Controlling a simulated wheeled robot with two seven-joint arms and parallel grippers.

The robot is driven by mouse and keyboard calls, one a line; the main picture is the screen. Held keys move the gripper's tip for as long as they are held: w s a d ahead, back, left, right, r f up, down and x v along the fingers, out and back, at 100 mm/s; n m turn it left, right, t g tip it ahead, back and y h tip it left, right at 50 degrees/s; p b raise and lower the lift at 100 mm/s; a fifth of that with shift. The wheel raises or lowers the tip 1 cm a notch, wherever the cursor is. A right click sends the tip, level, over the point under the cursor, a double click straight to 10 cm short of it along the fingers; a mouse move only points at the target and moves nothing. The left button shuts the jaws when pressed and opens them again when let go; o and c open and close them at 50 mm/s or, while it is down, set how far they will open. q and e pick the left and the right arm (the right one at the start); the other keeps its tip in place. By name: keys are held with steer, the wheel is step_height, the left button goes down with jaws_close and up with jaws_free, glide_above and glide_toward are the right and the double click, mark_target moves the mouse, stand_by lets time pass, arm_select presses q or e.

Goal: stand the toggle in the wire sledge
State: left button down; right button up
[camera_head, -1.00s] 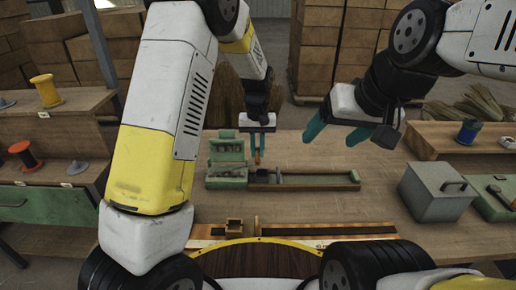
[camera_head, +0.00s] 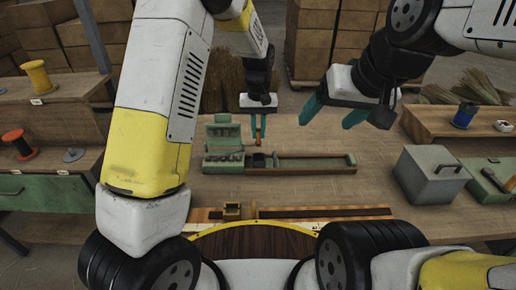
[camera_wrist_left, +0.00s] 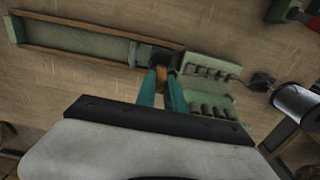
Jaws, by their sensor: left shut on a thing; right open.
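My left gripper (camera_head: 258,138) is shut on the small orange-brown toggle (camera_head: 259,160). It holds the toggle upright at the left part of the long green tray (camera_head: 310,171), beside the open green compartment box (camera_head: 224,133). A dark piece in the tray around the toggle's foot may be the wire sledge, but I cannot tell for sure. The left wrist view shows the toggle (camera_wrist_left: 160,75) between the teal fingertips, close to the box; whether its foot touches anything is unclear. My right gripper (camera_head: 333,110) is open and empty, above the table's right side.
A wooden block (camera_head: 232,211) sits on a rail (camera_head: 325,212) along the table's front. A grey lidded box (camera_head: 432,174) stands at the right, beside a green case (camera_head: 482,182). Shelves with a yellow spool (camera_head: 38,76) and a red-orange spool (camera_head: 20,143) are at the left.

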mark_target(258, 146)
arm_select(q)
steer(key=shift+f, duration=1.45)
steer(key=shift+f, duration=0.1)
steer(key=shift+f, duration=0.55)
steer(key=shift+f, duration=0.25)
steer(key=shift+f, duration=1.3)
steer(key=c, duration=1.3)
jaws_free()
steer(key=shift+c, duration=0.2)
